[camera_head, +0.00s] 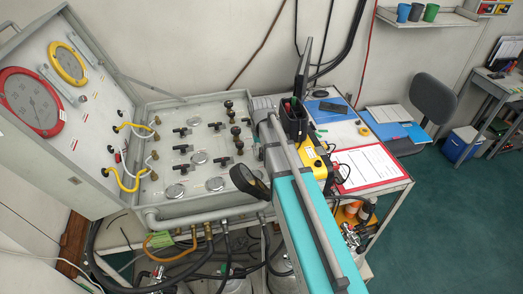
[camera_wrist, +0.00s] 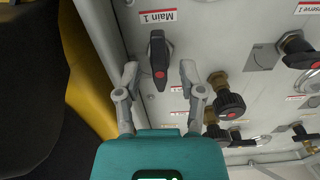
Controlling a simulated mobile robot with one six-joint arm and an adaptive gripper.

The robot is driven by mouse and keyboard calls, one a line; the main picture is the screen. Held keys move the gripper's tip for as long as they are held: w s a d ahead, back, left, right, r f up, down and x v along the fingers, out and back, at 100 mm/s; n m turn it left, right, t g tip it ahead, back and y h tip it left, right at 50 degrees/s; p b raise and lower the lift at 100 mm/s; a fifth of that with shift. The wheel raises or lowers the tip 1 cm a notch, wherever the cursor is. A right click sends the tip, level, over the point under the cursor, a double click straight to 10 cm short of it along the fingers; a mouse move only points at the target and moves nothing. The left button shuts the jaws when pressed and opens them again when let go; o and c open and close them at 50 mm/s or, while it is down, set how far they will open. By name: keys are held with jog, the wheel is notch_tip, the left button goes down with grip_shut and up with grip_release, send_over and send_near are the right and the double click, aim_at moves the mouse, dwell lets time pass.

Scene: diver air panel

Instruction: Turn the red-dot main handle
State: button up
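In the wrist view a black lever handle with a red dot (camera_wrist: 158,62) sits on the light grey panel (camera_wrist: 225,40), beside an upside-down "Main 1" label. Its long side runs up and down in the picture. My gripper (camera_wrist: 159,72) is open, with one grey finger on each side of the handle's lower part. Gaps show on both sides, and neither finger visibly touches it. In the head view the open air panel case (camera_head: 160,118) shows several black handles, but my arm covers its right side, so I cannot make out this handle or my fingertips there.
A round black knob on a brass stem (camera_wrist: 230,104) stands close right of my right finger. Another black handle (camera_wrist: 298,48) is farther right. A yellow object (camera_wrist: 88,75) lies left of the panel edge. A red-bordered sheet (camera_head: 368,168) lies on the table at right.

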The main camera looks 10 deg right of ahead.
jog(key=shift+m, duration=0.5)
